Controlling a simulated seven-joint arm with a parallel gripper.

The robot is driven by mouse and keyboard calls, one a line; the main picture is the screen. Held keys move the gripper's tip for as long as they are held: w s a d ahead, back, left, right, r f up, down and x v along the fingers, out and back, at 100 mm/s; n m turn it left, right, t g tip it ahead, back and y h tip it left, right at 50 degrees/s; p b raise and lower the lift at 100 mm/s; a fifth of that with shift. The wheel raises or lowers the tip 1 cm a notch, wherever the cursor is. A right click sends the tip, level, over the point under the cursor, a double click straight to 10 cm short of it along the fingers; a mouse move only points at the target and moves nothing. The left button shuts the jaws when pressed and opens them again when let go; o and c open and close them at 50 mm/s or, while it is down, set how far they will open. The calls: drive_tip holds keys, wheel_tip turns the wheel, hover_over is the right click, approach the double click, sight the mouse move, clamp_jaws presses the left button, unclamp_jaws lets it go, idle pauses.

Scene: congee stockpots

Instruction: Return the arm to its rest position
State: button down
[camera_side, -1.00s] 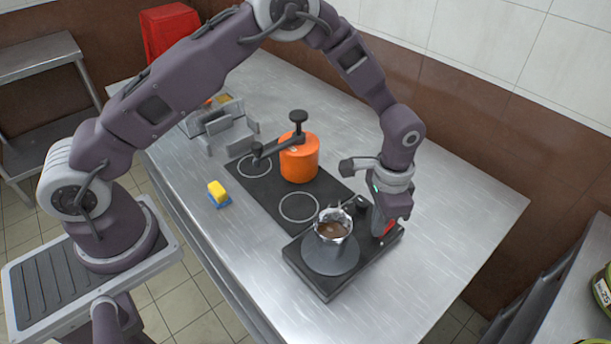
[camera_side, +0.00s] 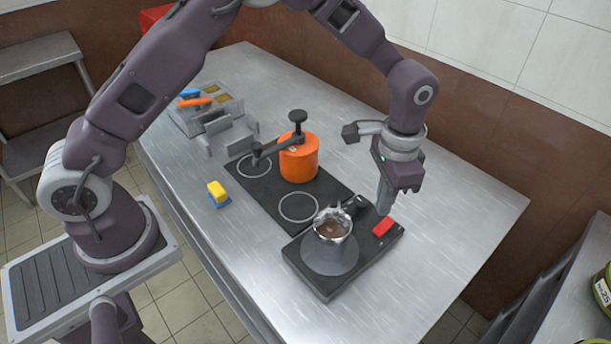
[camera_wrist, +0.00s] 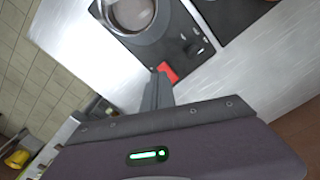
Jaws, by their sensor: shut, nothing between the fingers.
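My gripper (camera_side: 384,208) is shut and empty. In the side view it points down, above the right end of the black base unit with a red button (camera_side: 383,226). The fingertips appear apart from the button. In the wrist view my gripper (camera_wrist: 158,72) shows as grey fingers close together, with the red button (camera_wrist: 168,72) just beyond the tips. The pot also shows at the top of the wrist view (camera_wrist: 130,12).
A yellow and blue sponge (camera_side: 218,194) lies at the table's left. A grey rack (camera_side: 212,118) holds orange- and blue-handled items. The metal table (camera_side: 460,205) is clear on the right.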

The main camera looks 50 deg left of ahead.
drive_tip(key=shift+r, duration=0.35)
drive_tip(key=s+a+r+n+t, duration=0.1)
drive_tip(key=s+a+r, duration=0.3)
drive_tip(key=r, duration=0.4)
drive_tip(key=s+a+r+n+t, duration=0.1)
drive_tip(key=s+a+r, duration=0.25)
drive_tip(key=r, duration=0.45)
drive_tip(key=s+a+r+n+t, duration=0.1)
drive_tip(key=s+a, duration=0.3)
drive_tip(key=s, duration=0.5)
drive_tip(key=s+a+r+n+t, duration=0.2)
drive_tip(key=s+a+r+n, duration=0.1)
drive_tip(key=s, duration=0.7)
drive_tip(key=shift+a+t, duration=0.3)
drive_tip(key=shift+a, duration=0.3)
drive_tip(key=shift+r, duration=0.1)
